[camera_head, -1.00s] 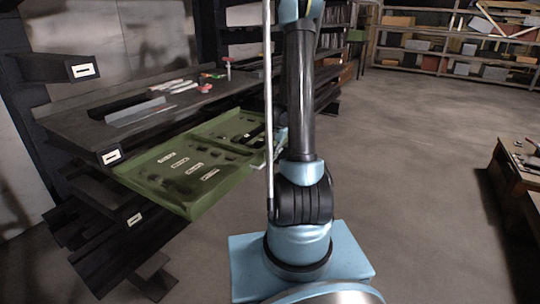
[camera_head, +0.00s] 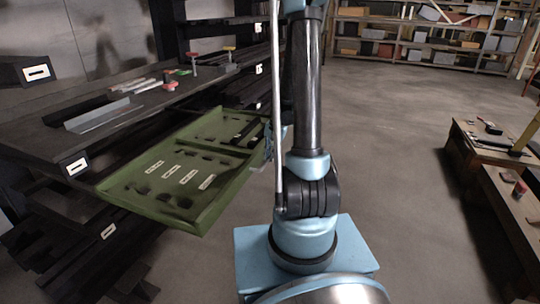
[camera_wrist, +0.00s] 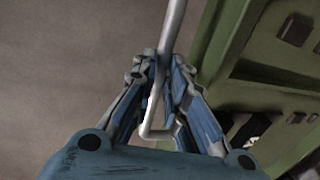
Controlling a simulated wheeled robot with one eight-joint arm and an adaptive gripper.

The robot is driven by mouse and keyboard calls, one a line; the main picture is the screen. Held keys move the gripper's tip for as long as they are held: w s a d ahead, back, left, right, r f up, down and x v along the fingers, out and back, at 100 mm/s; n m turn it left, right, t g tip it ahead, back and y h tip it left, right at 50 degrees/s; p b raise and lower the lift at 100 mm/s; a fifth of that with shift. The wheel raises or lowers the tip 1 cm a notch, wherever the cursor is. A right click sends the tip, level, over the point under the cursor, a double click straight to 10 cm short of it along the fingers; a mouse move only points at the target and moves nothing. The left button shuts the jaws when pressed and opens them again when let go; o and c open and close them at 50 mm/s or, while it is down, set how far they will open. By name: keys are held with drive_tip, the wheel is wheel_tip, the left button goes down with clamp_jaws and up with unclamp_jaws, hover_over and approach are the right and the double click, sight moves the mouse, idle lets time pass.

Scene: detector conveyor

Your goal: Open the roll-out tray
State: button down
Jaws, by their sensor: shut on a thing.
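The green roll-out tray (camera_head: 160,216) juts out from the dark rack at the left in the head view. It is flat, with low rims, several white labels and dark recesses. Its green edge (camera_wrist: 232,45) fills the right side of the wrist view. My gripper (camera_wrist: 161,66) is shut on a thin grey metal bar (camera_wrist: 148,125), seemingly the tray's handle, which bends at its lower end. Where the bar joins the tray is out of sight. In the head view, my gripper (camera_head: 268,143) is at the tray's right edge, mostly hidden behind my arm.
A dark rack shelf (camera_head: 40,140) stands left, with metal pieces and small tools on top. A low wooden table (camera_head: 490,150) with items is at the right. Shelving (camera_head: 420,55) lines the back. The floor (camera_head: 400,180) between is clear.

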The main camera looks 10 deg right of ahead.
drive_tip(key=shift+w, duration=0.2)
drive_tip(key=c, duration=1.6)
unclamp_jaws()
drive_tip(key=v, duration=1.2)
drive_tip(key=s+a+r+n+h, duration=0.1)
drive_tip(key=s+r+n, duration=0.25)
drive_tip(key=s, duration=1.15)
drive_tip(key=s+f+n+t+h, duration=0.1)
drive_tip(key=s+f+n, duration=0.2)
drive_tip(key=s, duration=1)
drive_tip(key=shift+s+f, duration=0.25)
drive_tip(key=shift+f, duration=0.25)
